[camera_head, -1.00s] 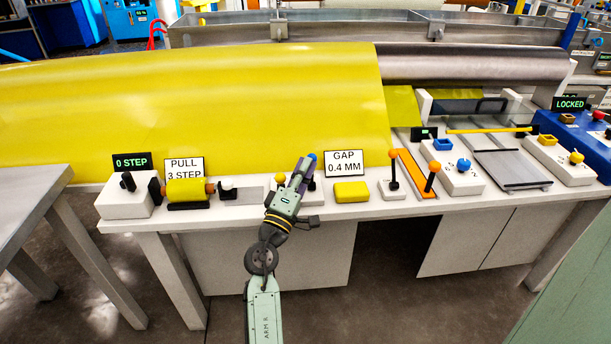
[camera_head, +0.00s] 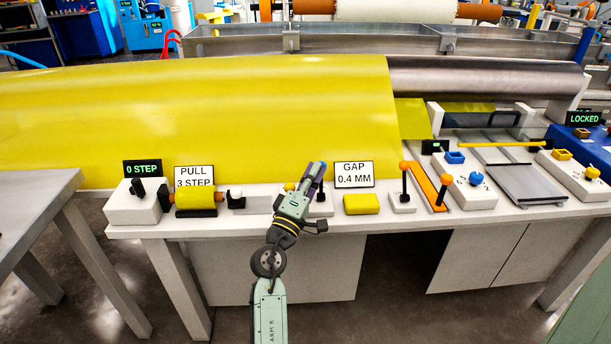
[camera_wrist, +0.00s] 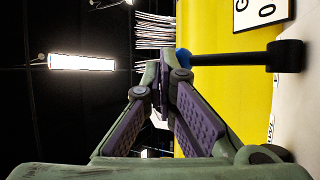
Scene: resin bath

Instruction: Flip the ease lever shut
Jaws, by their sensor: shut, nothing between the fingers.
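In the wrist view, a black lever (camera_wrist: 235,59) with a blue knob (camera_wrist: 183,61) rises from a dark pivot (camera_wrist: 287,56) on the white bench. No label names it as the ease lever. In the head view its knob is hidden behind my gripper (camera_head: 316,170); part of its white base (camera_head: 322,210) shows under the gripper. My gripper is shut and empty. In the wrist view its fingertips (camera_wrist: 163,76) are right by the blue knob; I cannot tell if they touch.
Two orange-knobbed levers (camera_head: 404,180) (camera_head: 443,190) and a yellow block (camera_head: 361,204) stand to the right. The GAP sign (camera_head: 354,175) stands just behind. A yellow roller (camera_head: 195,200) is to the left. Yellow sheet (camera_head: 200,115) covers the back.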

